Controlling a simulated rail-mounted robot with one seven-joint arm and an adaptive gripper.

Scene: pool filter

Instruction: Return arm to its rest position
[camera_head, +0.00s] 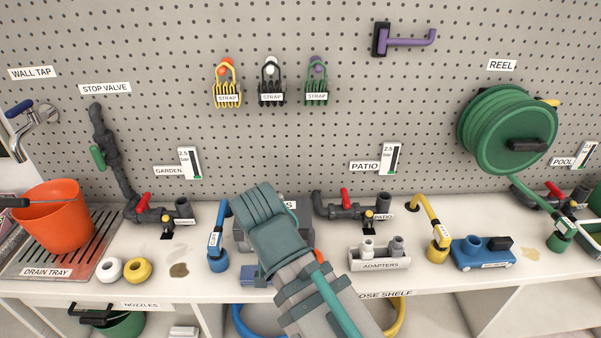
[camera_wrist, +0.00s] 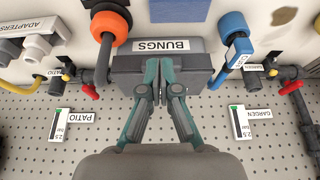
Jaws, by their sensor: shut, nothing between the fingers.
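My gripper (camera_wrist: 159,95) shows in the wrist view with its two teal and grey fingers shut together and nothing between them. The fingertips appear in front of the dark box labelled BUNGS (camera_wrist: 195,75); I cannot tell whether they touch it. In the head view my arm reaches in from the bottom centre, over the bench. Its end hides part of the bungs box (camera_head: 300,231), and the fingertips cannot be made out there.
Valve pipes stand at GARDEN (camera_head: 150,214) and PATIO (camera_head: 340,211). Blue (camera_head: 217,260) and yellow (camera_head: 437,252) hose ends, an adapters tray (camera_head: 379,264) and a blue device (camera_head: 480,253) are nearby. A pegboard (camera_head: 300,150) rises behind; a green reel (camera_head: 507,130) hangs right.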

